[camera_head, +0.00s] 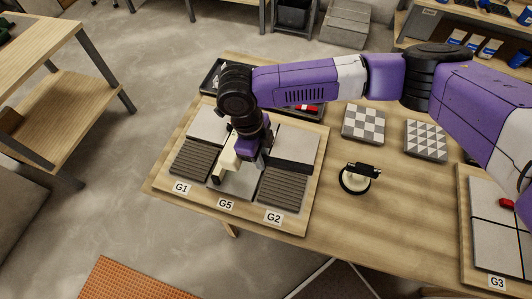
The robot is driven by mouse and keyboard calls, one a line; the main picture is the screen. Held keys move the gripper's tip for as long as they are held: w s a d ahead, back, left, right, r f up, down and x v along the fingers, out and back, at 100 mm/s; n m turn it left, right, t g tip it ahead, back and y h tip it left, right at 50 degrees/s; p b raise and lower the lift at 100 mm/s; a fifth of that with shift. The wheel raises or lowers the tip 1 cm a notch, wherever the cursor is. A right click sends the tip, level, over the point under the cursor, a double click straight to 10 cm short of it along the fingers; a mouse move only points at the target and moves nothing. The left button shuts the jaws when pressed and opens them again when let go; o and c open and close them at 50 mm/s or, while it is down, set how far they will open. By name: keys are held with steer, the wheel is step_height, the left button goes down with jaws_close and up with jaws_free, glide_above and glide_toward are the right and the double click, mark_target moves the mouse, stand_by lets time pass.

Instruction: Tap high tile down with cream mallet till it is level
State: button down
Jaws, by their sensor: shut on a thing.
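My gripper (248,158) points down over the tile board (312,196) at the left of the table. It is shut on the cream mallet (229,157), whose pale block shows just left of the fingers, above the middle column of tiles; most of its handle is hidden. A plain pale tile (240,186) lies under it by the G5 label. Ribbed dark tiles lie on either side, by G1 (191,160) and G2 (283,188). Pale tiles lie behind at left (207,122) and right (297,142). The right one has a dark front edge.
A black-and-cream tool with a dark bar (358,178) stands right of the board. A checkered tile (363,124) and a triangle-patterned tile (426,140) lie behind it. A dark tray (212,80) is behind my wrist. Another tiled board, G3 (484,240), is at far right.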

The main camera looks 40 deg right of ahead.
steer(key=shift+s+a, duration=0.1)
steer(key=shift+s, duration=0.05)
steer(key=shift+f, duration=0.1)
steer(key=shift+f+b, duration=1.45)
steer(key=shift+f, duration=0.3)
step_height(320, 180, down, 5)
steer(key=b, duration=0.3)
step_height(320, 180, up, 5)
steer(key=p, duration=0.3)
stand_by(1.4)
